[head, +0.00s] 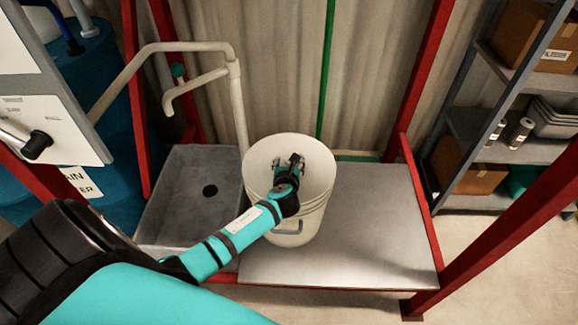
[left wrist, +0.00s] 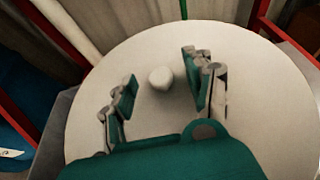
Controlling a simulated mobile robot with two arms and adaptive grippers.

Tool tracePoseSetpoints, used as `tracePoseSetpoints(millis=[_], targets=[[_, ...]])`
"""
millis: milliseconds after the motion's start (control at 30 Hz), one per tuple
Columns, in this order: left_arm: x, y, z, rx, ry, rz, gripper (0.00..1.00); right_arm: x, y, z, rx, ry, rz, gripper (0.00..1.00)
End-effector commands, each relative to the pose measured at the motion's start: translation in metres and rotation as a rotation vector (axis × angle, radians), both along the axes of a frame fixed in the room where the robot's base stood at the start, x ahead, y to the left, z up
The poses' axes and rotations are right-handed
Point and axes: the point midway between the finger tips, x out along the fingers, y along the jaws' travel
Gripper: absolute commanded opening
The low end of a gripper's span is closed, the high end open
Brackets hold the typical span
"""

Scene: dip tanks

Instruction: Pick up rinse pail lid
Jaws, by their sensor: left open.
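The rinse pail lid (head: 262,151) is a white disc on top of the white pail (head: 296,231), which stands on the grey bench. The lid fills much of the left wrist view (left wrist: 250,110), with a small rounded white knob (left wrist: 160,78) near its middle. My left gripper (head: 291,164) is over the lid, open and empty. In the left wrist view its two fingers appear on either side of the knob, apart from it. I cannot tell how far above the lid the fingertips are. The knob is hidden behind the gripper in the head view. My right gripper is not in view.
A grey sink (head: 180,213) with a drain is left of the pail, under a bent pale pipe (head: 237,105). The grey bench top (head: 375,235) is clear right of the pail. Red frame posts (head: 420,75) flank it. Shelves with boxes (head: 462,168) stand at right.

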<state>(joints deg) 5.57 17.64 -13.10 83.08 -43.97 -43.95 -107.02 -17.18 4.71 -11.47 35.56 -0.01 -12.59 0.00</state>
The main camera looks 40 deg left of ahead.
Motion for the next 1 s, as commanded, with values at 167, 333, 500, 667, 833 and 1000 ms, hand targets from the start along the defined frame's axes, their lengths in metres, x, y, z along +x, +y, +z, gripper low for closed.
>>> tracePoseSetpoints(millis=[167,333,500,667,833,1000], targets=[[-0.0003,-0.0003,0.0002,0.0,0.0,0.0,0.46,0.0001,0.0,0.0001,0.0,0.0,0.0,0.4],[-0.0005,-0.0003,0.0001,0.0,0.0,0.0,0.23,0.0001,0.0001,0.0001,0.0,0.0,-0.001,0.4],[-0.0006,-0.0004,0.0002,0.0,0.0,0.0,0.01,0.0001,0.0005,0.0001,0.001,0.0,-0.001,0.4],[-0.0007,-0.0004,0.0002,0.0,0.0,0.0,0.0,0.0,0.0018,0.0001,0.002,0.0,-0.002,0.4],[0.0002,-0.0003,0.0018,0.001,-0.003,-0.001,0.0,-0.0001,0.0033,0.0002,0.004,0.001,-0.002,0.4],[0.0003,-0.0001,0.0046,0.002,-0.004,-0.001,0.0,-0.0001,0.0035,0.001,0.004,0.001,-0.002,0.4]])
